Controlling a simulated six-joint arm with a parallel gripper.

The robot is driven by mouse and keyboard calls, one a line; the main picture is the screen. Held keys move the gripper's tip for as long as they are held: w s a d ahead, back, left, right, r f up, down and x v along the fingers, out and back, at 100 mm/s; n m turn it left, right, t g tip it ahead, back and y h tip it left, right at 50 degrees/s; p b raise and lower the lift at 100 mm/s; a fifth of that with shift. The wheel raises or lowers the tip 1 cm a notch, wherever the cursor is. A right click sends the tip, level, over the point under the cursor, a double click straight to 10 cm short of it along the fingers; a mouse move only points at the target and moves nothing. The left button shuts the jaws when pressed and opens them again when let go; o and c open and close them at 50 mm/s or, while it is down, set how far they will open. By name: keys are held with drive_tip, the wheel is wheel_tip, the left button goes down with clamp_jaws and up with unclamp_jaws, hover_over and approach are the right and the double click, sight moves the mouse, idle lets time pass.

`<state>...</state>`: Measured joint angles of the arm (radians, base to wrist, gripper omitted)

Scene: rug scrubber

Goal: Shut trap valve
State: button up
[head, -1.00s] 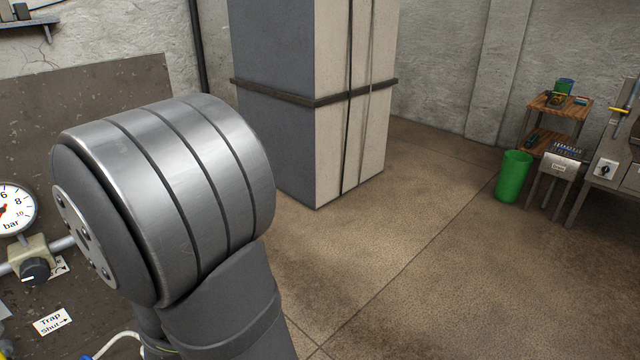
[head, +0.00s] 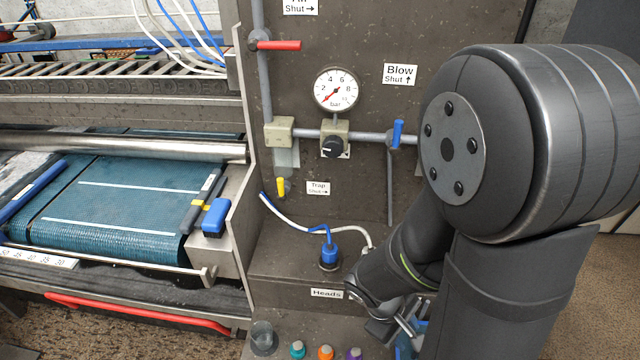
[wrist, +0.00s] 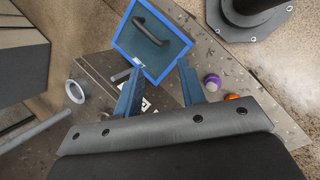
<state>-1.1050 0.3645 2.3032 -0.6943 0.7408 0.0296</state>
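The trap valve has a small yellow lever (head: 281,187) on the grey panel, left of the white "Trap Shut →" label (head: 318,188). The lever stands roughly upright, while the label's arrow points right. My gripper (head: 402,328) is low at the right of the valve in the head view, partly hidden by my arm. In the wrist view my gripper (wrist: 160,70) shows two blue-grey fingers spread apart, with nothing clearly held. A blue-framed panel with a dark handle (wrist: 152,42) lies beyond the fingertips. The valve is not recognisable in the wrist view.
A red lever (head: 278,45), a pressure gauge (head: 336,89), a black knob (head: 333,147) and a blue lever (head: 398,134) are above the valve. A blue connector (head: 329,256) with hoses stands below, on a ledge. Coloured bottles (head: 326,352) line the bottom. A blue belt (head: 120,200) is left.

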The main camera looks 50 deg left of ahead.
drive_tip(key=s+a+f+g+y, duration=0.25)
drive_tip(key=s+a+y, duration=0.45)
drive_tip(key=a, duration=0.4)
drive_tip(key=s+a+r+m+y, duration=0.2)
drive_tip(key=s+a+y, duration=0.3)
drive_tip(key=a, duration=0.5)
drive_tip(key=m+t+y, duration=0.6)
drive_tip(key=t+y, duration=0.1)
drive_tip(key=t, duration=0.2)
approach(280, 184)
drive_tip(key=shift+g, duration=0.25)
drive_tip(key=x, duration=0.8)
drive_tip(key=shift+w+a+r, duration=0.1)
drive_tip(key=shift+w+r, duration=0.1)
drive_tip(key=shift+w, duration=0.05)
clamp_jaws()
